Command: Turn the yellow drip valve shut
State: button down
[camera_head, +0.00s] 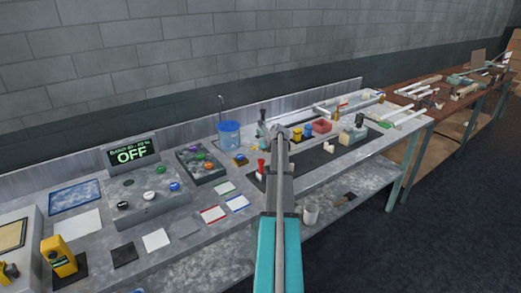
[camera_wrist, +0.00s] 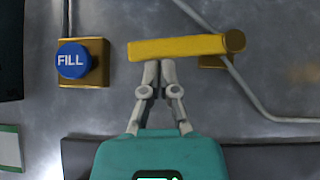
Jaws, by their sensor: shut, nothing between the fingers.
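The yellow drip valve (camera_wrist: 180,47) shows in the wrist view as a long bar lying nearly level. Its round knob end (camera_wrist: 235,41) is at the right, above a small brass-coloured base. My gripper (camera_wrist: 159,66) is shut and empty. Its fingertips are right at the bar's lower edge, left of the bar's middle; I cannot tell whether they touch it. In the head view my arm reaches over the grey bench, and I cannot make out the valve there.
A blue FILL button (camera_wrist: 74,60) on a brass-coloured plate is left of the valve. A thin grey tube (camera_wrist: 250,95) runs past the valve's right end. In the head view a blue bucket (camera_head: 229,134) and a control box with several knobs (camera_head: 202,164) stand left of my arm.

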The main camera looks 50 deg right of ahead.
jog(key=shift+w, duration=0.1)
jog(key=shift+w+d, duration=0.1)
jog(key=shift+w, duration=0.45)
jog(key=shift+s+a, duration=0.3)
jog(key=shift+s, duration=0.1)
jog(key=s, duration=0.1)
jog(key=s+a, duration=0.1)
jog(key=s, duration=0.1)
jog(key=shift+s, duration=0.2)
jog(key=p+v, duration=0.7)
jog(key=v, duration=0.3)
jog(key=shift+a, duration=0.15)
